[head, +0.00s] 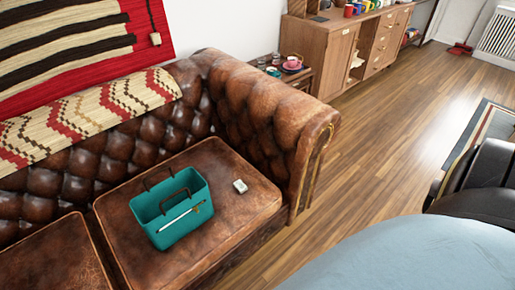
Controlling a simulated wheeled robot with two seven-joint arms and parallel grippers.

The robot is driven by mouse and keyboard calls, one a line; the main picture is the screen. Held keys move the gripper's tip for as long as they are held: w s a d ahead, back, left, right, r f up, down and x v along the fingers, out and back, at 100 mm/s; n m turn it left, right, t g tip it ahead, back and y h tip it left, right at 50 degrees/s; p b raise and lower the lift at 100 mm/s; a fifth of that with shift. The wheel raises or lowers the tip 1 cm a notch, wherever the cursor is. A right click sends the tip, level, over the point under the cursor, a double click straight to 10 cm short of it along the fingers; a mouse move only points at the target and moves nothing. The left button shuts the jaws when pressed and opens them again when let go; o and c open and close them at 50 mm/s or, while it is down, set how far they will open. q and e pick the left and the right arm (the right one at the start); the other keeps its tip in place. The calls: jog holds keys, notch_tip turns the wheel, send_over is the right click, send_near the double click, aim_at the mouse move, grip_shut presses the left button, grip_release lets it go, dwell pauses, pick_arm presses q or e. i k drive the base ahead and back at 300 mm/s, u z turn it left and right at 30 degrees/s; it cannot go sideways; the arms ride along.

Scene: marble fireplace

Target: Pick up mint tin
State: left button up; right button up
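A small silvery-white box that looks like the mint tin (240,186) lies on the brown leather sofa seat cushion (262,205), near the cushion's right side. It is just right of a teal caddy and apart from it. Its label is too small to read. Neither of my grippers shows in the head view.
The teal caddy (172,208) with dark handles stands on the same cushion. The sofa's tufted right arm (300,125) rises behind and right of the tin. A side table with cups (292,64) and a wooden cabinet (335,50) stand beyond. Wooden floor (385,135) is open at right.

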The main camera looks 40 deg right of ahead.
aim_at(239, 186)
jog(key=u, duration=0.15)
jog(key=k, duration=0.4)
jog(key=z, duration=1.25)
jog(key=i, duration=0.85)
jog(key=u, duration=3.55)
